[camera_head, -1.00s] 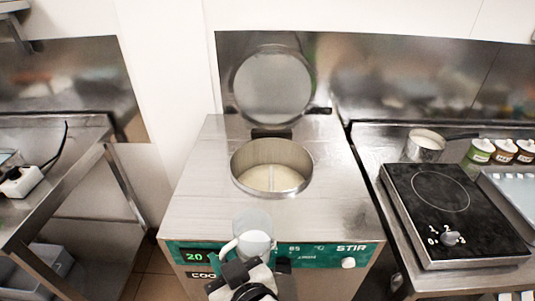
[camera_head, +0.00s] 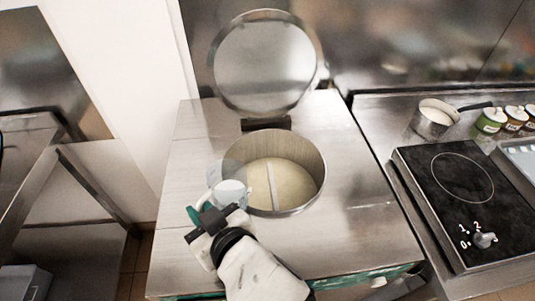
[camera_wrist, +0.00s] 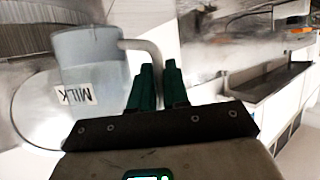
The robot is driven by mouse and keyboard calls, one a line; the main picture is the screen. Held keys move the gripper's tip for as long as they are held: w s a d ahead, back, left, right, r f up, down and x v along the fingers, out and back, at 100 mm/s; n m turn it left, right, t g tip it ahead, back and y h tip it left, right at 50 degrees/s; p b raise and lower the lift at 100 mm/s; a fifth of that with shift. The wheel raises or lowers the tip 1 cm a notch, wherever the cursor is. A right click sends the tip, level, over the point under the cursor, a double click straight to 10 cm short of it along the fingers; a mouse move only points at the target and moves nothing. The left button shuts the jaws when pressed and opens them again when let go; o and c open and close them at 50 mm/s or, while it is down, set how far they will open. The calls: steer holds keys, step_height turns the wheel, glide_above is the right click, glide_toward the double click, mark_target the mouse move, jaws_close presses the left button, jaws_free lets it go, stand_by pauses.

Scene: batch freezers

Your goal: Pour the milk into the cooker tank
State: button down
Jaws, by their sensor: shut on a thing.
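The milk jug (camera_head: 232,187) is a translucent pitcher with white liquid in it. In the wrist view the jug (camera_wrist: 92,65) carries a MILK label and its handle points right. My gripper (camera_head: 207,212) is shut on the jug's handle; in the wrist view its green fingers (camera_wrist: 157,88) close around the handle. The jug is at the left rim of the cooker tank (camera_head: 322,170), partly over the opening, and looks about upright. The tank is round, open, with pale creamy liquid and a bar inside. Its round lid (camera_head: 265,65) stands raised behind it.
An induction hob (camera_head: 445,195) with a knob is at right. A small saucepan (camera_head: 433,122) and several lidded jars (camera_head: 493,120) stand behind it. The cooker's steel top (camera_head: 350,220) is clear right of the tank. A steel table (camera_head: 50,190) is at left.

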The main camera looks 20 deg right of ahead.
mark_target(210, 184)
steer(key=shift+r, duration=0.15)
